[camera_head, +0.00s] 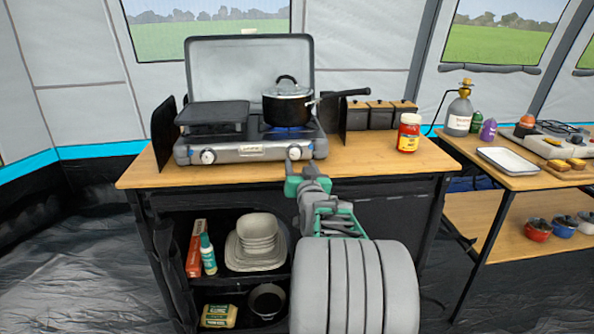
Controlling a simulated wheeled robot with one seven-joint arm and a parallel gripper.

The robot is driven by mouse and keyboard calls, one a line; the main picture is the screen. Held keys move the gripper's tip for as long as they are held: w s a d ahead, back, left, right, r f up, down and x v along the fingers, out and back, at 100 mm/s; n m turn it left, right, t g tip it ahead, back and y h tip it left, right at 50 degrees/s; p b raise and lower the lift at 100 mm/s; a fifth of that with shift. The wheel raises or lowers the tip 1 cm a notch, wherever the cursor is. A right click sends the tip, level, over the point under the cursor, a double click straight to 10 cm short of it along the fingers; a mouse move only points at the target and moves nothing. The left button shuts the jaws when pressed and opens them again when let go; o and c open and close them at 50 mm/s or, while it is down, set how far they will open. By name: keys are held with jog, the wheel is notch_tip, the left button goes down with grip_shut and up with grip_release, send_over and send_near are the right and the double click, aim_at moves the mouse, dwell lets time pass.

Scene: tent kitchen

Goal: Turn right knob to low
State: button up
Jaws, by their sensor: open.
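A silver two-burner camping stove (250,151) stands on the wooden table. Its right knob (294,152) is on the right of the front panel, white with a blue mark beside it. Its left knob (208,156) is at the other end. A black pot (287,105) with a lid sits on the right burner, with a blue glow beneath it. My gripper (293,167), green and grey, is open just below and in front of the right knob. Its fingers partly overlap the knob's lower edge, and I cannot tell if they touch it. The knob's exact setting is too small to read.
The pot's handle (346,93) sticks out to the right. A griddle (213,115) covers the left burner.

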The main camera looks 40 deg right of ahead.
aim_at(296, 155)
jog(key=x, duration=0.6)
jog(key=shift+w, duration=0.2)
jog(key=shift+c, duration=0.4)
grip_shut()
